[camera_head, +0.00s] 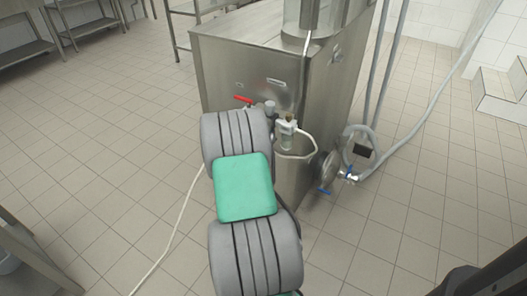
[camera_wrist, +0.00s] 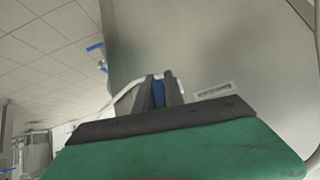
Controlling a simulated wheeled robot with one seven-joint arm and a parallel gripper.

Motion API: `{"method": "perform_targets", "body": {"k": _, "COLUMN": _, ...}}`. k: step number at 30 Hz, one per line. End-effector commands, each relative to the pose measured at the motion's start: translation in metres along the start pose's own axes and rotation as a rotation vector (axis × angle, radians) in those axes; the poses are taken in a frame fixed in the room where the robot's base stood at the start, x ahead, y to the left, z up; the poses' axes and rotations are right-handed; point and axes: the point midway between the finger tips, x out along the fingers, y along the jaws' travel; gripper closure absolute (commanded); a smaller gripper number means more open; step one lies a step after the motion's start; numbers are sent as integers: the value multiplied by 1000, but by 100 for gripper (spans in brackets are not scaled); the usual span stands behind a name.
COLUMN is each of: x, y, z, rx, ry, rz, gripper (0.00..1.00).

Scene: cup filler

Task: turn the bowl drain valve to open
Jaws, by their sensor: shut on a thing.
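My gripper (camera_wrist: 161,82) shows in the wrist view with its two dark fingers close together on a narrow blue piece (camera_wrist: 158,95). The piece looks like a valve lever, set against the steel cabinet (camera_wrist: 215,55). I cannot tell how far it is turned, and its valve body is hidden. In the head view my own arm hides the gripper and this lever. A red-handled valve (camera_head: 243,99) shows on the steel cabinet (camera_head: 235,60), just above my arm.
A small white-topped filter unit (camera_head: 287,130) with a thin tube is on the cabinet near my arm. A round steel fitting (camera_head: 330,168) and a grey hose (camera_head: 425,115) are at the right. A white cable (camera_head: 180,220) crosses the tiled floor.

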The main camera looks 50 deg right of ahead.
Motion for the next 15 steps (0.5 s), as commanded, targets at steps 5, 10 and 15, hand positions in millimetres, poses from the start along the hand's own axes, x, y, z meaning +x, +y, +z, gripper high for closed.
{"method": "perform_targets", "body": {"k": 5, "x": 0, "y": 4, "z": 1, "rx": -56, "ry": -2, "rz": 56, "gripper": 100}}
{"method": "perform_targets", "body": {"k": 10, "x": 0, "y": 7, "z": 1, "rx": -84, "ry": -2, "rz": 85, "gripper": 100}}
{"method": "perform_targets", "body": {"k": 15, "x": 0, "y": 7, "z": 1, "rx": -94, "ry": -2, "rz": 94, "gripper": 100}}
